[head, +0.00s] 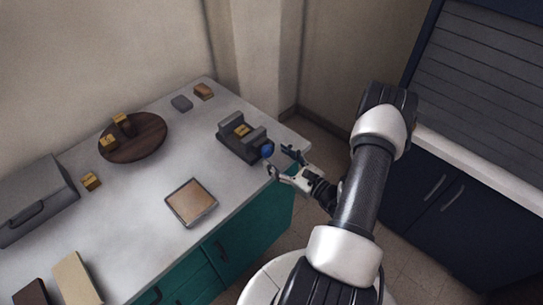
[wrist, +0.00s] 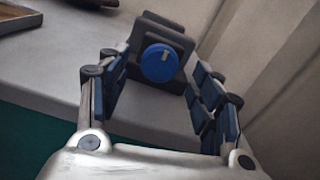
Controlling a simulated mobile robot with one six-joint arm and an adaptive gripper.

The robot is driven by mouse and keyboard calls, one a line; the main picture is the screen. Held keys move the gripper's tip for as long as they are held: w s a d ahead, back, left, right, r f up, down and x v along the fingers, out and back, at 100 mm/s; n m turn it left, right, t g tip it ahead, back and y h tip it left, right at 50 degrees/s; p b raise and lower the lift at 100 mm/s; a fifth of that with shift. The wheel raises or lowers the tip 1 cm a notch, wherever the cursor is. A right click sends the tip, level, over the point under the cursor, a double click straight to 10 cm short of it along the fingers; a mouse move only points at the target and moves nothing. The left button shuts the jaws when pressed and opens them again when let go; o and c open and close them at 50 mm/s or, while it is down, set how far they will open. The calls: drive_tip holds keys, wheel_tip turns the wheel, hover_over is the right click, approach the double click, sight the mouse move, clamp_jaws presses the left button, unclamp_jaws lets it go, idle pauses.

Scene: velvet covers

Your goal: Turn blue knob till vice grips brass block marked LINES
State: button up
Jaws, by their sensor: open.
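A dark grey vice (head: 232,146) stands near the right end of the grey worktop. A brass block (head: 242,130) sits between its jaws; its marking is too small to read, and I cannot tell whether the jaws touch it. The blue knob (head: 267,150) is on the vice's right end, facing my gripper. My gripper (head: 279,161) is open and empty, just off the worktop's edge, close to the knob. In the wrist view the round blue knob (wrist: 160,63) shows ahead, between and beyond the open fingers (wrist: 158,92), with a small pale mark at its upper right.
A round wooden board (head: 149,150) bears brass blocks, with another brass block (head: 91,181) beside it. A framed tan tray (head: 190,203) lies in front of the vice. A grey box (head: 35,198) stands at left. Grey (head: 181,103) and brown (head: 204,91) blocks lie at the back.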

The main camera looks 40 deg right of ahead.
sight(270, 153)
drive_tip(key=shift+w+a, duration=0.15)
drive_tip(key=shift+w, duration=1.55)
drive_tip(key=shift+c, duration=0.5)
drive_tip(key=c, duration=1)
